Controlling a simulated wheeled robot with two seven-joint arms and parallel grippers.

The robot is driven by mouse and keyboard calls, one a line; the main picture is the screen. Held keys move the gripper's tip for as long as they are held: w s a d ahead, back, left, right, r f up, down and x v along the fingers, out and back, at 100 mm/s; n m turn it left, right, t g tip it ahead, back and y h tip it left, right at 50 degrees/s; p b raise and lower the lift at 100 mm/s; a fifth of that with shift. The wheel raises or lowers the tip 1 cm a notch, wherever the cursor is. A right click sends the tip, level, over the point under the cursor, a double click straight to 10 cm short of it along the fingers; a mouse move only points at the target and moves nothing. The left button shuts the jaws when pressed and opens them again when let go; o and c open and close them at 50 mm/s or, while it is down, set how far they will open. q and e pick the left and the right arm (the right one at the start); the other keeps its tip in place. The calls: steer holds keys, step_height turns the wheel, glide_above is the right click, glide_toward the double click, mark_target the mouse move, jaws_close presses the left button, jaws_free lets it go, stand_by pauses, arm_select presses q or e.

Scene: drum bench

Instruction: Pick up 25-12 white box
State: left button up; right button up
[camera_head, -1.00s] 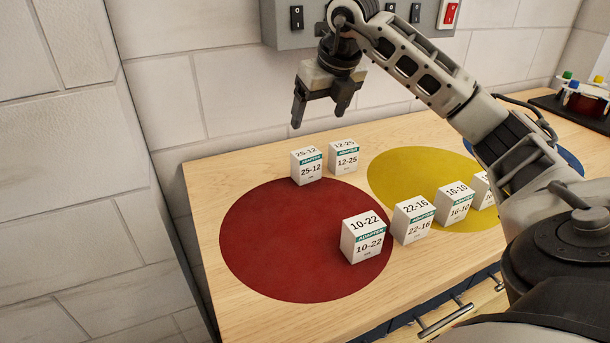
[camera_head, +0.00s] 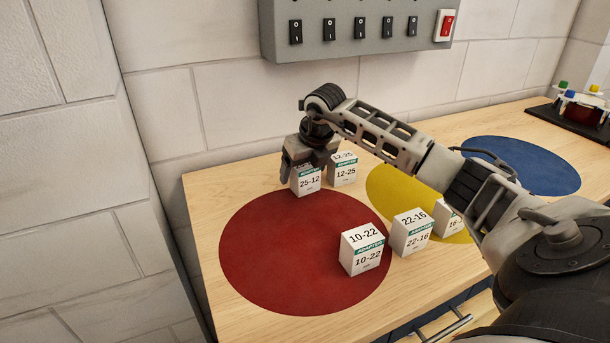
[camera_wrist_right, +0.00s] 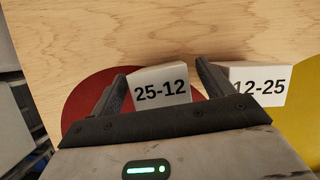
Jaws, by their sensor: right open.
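The white 25-12 box (camera_head: 308,184) stands upright at the back edge of the red circle, its top mostly hidden by my right gripper (camera_head: 302,172). In the right wrist view the 25-12 box (camera_wrist_right: 161,88) sits between the two fingers of my open right gripper (camera_wrist_right: 163,85). The left finger is beside the box's left side and the right finger is close to its right side. Whether they touch it I cannot tell. My left gripper is not in view.
The 12-25 box (camera_head: 343,172) stands just right of the 25-12 box, near the right finger. Boxes 10-22 (camera_head: 363,250) and 22-16 (camera_head: 411,234) stand nearer the front. The red circle (camera_head: 285,260) is mostly bare. A grey switch panel (camera_head: 345,55) hangs on the wall behind.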

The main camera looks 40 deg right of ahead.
steer(key=shift+w+f, duration=0.15)
steer(key=shift+f, duration=0.35)
steer(key=c, duration=1.1)
steer(key=shift+r, duration=0.15)
